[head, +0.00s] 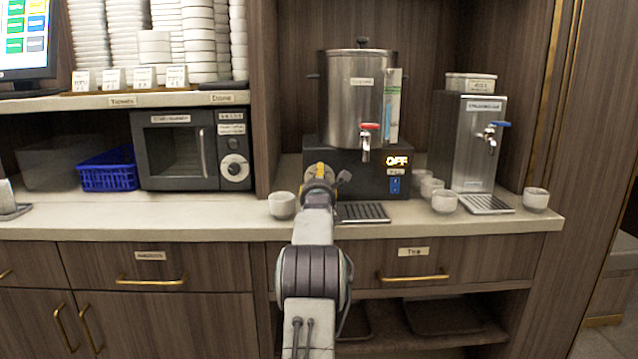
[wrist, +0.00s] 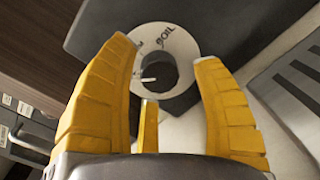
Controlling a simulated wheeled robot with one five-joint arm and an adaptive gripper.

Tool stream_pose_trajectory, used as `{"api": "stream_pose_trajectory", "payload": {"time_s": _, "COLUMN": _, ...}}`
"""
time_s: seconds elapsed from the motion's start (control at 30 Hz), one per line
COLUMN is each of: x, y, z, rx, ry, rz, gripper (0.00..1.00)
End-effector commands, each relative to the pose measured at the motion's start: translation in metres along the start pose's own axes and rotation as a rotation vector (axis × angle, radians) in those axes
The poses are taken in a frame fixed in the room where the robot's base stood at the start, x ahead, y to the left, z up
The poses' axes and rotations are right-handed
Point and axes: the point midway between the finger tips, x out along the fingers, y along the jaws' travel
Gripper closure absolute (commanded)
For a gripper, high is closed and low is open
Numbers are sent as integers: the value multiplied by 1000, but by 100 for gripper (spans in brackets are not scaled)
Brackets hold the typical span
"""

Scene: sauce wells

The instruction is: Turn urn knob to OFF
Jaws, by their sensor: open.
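The steel urn (head: 355,105) stands on a black base (head: 365,165) on the counter. A lit OFF sign shows at the right of this base, above a blue switch (head: 395,185). In the wrist view a dark round knob (wrist: 170,82) with a white pointer line sits on a pale dial (wrist: 188,46) lettered BOIL. The pointer lies toward the left. My gripper (wrist: 165,54) is open, with its yellow fingers on either side of the dial; contact cannot be told. In the head view my gripper (head: 319,172) is at the base's left front and hides the knob.
A white cup (head: 282,205) stands just left of my gripper, and a drip tray (head: 363,212) lies to its right. A second steel dispenser (head: 472,142) and several cups stand farther right. A microwave (head: 180,150) is at left.

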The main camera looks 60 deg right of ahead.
Motion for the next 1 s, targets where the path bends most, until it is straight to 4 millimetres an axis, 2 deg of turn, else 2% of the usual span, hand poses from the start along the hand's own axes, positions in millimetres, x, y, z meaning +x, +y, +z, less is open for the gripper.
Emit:
{"api": "stream_pose_trajectory", "payload": {"time_s": 0.33, "x": 1, "y": 0, "z": 0, "rx": 0, "ry": 0, "rz": 0, "gripper": 39}}
{"api": "stream_pose_trajectory", "payload": {"time_s": 1.0, "x": 1, "y": -1, "z": -1, "rx": 0, "ry": 2, "rz": -1, "gripper": 99}}
